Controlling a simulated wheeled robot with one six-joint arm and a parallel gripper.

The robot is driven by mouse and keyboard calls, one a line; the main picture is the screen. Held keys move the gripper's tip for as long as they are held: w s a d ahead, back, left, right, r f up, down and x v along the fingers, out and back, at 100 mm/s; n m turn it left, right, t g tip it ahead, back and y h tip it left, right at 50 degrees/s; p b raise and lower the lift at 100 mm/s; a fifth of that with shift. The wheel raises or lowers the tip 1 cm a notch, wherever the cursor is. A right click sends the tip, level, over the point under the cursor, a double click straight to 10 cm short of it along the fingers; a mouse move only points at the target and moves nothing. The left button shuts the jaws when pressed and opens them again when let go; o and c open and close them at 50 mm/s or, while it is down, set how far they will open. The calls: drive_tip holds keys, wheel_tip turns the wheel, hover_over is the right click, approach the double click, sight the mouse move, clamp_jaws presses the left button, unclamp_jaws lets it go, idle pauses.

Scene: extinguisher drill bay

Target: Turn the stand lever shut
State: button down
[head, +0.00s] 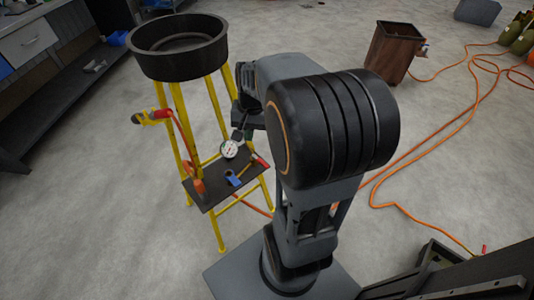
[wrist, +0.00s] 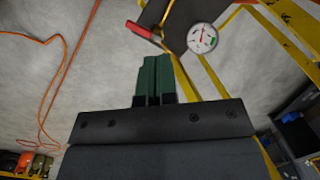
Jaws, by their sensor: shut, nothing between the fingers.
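The yellow-legged stand (head: 214,104) holds a round black pan (head: 178,50) at its top and a dark shelf (head: 215,190) low down. A yellow piece with a red end (head: 153,116) juts from its left side; I cannot tell if it is the lever. A round white gauge (head: 230,149) shows on the stand, and also in the wrist view (wrist: 202,38). A red-ended piece (head: 260,160) is near it, also in the wrist view (wrist: 143,31). My gripper (wrist: 154,58) is shut and empty, its green fingers pointing toward the gauge and red piece, with no clear contact.
A small blue object (head: 233,180) lies on the shelf. An orange hose (head: 400,204) runs across the floor at right, near a brown bin (head: 390,52). A workbench (head: 45,70) stands at left.

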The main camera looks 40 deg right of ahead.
sight(263, 163)
drive_tip(key=d+f+m+y, duration=0.2)
drive_tip(key=d+f+m, duration=0.2)
drive_tip(key=d, duration=0.3)
drive_tip(key=d+f+m+y, duration=0.1)
drive_tip(key=d+f+m, duration=0.3)
drive_tip(key=d, duration=0.4)
drive_tip(key=a+f+b, duration=0.1)
drive_tip(key=a+f, duration=0.6)
drive_tip(key=f, duration=0.1)
drive_tip(key=shift+a+f+m+g+b, duration=0.25)
drive_tip(key=shift+m+g+b, duration=0.05)
drive_tip(key=shift+s, duration=0.1)
drive_tip(key=shift+s+a+m+p, duration=0.2)
drive_tip(key=shift+a+m+p, duration=0.15)
drive_tip(key=shift+a+m, duration=0.25)
drive_tip(key=shift+f, duration=0.1)
